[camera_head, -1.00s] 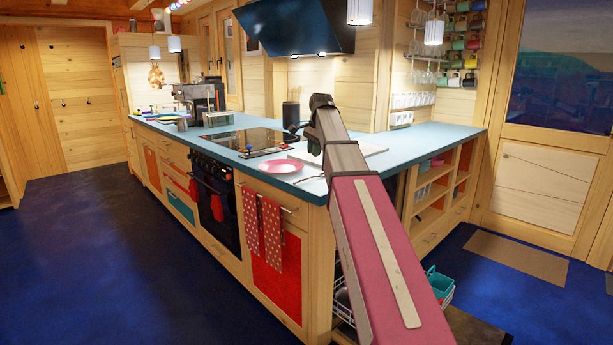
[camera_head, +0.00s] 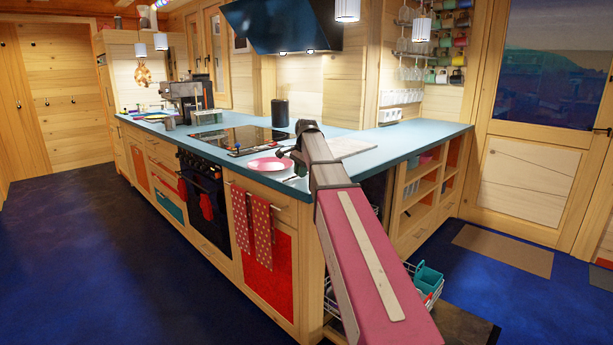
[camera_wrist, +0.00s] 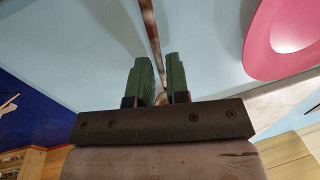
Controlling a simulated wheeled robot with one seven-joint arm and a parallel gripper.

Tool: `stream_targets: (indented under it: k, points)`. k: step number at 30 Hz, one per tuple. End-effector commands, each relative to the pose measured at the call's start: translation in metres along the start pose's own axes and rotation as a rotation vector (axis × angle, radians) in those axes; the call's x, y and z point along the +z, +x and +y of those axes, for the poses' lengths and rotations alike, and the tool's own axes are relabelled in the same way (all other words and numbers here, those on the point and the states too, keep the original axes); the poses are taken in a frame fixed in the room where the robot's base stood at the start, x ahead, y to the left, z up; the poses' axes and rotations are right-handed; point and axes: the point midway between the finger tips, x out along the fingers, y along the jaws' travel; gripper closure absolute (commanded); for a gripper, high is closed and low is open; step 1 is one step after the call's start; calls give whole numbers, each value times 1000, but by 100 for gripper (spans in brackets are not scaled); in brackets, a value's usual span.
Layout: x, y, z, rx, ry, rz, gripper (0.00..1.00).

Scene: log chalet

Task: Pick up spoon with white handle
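A thin, long utensil (camera_wrist: 152,40), seemingly the spoon, lies on the blue counter. In the wrist view it runs from the top edge down to the gap between my fingers; its brownish, shiny shaft shows, but its handle colour is unclear. My gripper (camera_wrist: 160,80) has two green fingers, parted, one on each side of the utensil's line. I cannot tell whether the fingers are level with it. In the head view my gripper (camera_head: 288,155) is low over the counter near the corner, mostly hidden by my arm.
A pink plate (camera_head: 270,164) lies beside the gripper; it also shows in the wrist view (camera_wrist: 285,40). A pale board (camera_head: 340,147) lies behind my arm. The hob (camera_head: 235,138) and a dark canister (camera_head: 280,113) are farther back. The right counter (camera_head: 415,135) is clear.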

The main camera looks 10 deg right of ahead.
Motion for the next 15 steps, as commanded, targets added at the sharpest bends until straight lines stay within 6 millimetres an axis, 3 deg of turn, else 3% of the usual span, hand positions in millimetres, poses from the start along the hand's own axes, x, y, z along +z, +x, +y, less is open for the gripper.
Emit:
stream_targets:
  k: [7,9,15]
  points:
    - [0,3,0,0,0,0,84]
    - [0,3,0,0,0,0,100]
    - [0,3,0,0,0,0,100]
